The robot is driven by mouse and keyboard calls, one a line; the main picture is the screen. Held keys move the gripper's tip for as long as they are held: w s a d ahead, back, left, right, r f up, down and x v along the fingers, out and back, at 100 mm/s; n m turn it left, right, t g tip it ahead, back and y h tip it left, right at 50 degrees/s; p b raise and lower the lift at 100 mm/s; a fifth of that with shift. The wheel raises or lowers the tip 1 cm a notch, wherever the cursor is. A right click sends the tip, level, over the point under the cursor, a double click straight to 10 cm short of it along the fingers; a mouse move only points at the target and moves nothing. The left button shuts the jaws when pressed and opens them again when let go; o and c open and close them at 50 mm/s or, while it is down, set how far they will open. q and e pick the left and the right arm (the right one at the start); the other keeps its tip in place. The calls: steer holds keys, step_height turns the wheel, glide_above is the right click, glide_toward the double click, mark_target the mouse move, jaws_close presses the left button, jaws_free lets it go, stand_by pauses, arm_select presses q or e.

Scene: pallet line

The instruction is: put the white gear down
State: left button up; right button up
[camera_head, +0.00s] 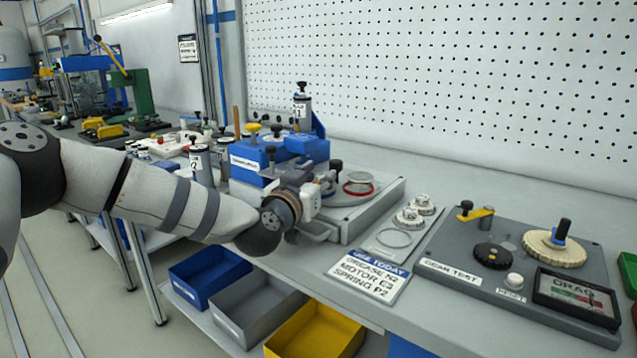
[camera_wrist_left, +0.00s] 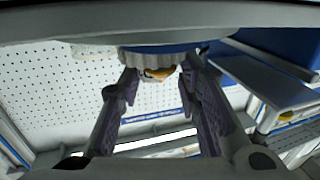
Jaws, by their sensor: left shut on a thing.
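My left gripper (camera_head: 322,210) is at the front left of a grey fixture plate (camera_head: 375,208) on the bench. In the left wrist view, the gripper (camera_wrist_left: 158,88) has its fingers on either side of a white, ribbed-edged part with blue above it, which looks like the white gear (camera_wrist_left: 146,59). The gripper is shut on it. In the head view the held gear is mostly hidden by the gripper. Two small whitish gears (camera_head: 408,217) stand on a light tray right of the fixture. My right gripper is not in view.
A gear test board (camera_head: 465,285) with a cream gear (camera_head: 553,249) and a black gear (camera_head: 492,256) is at the right. A sign (camera_head: 369,276) lies at the front edge. A blue block (camera_head: 262,160) stands behind the gripper. Blue, grey and yellow bins (camera_head: 318,335) are below.

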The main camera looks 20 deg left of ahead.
arm_select(q)
steer(key=shift+f, duration=0.3)
jaws_close()
steer(key=o, duration=1.2)
jaws_free()
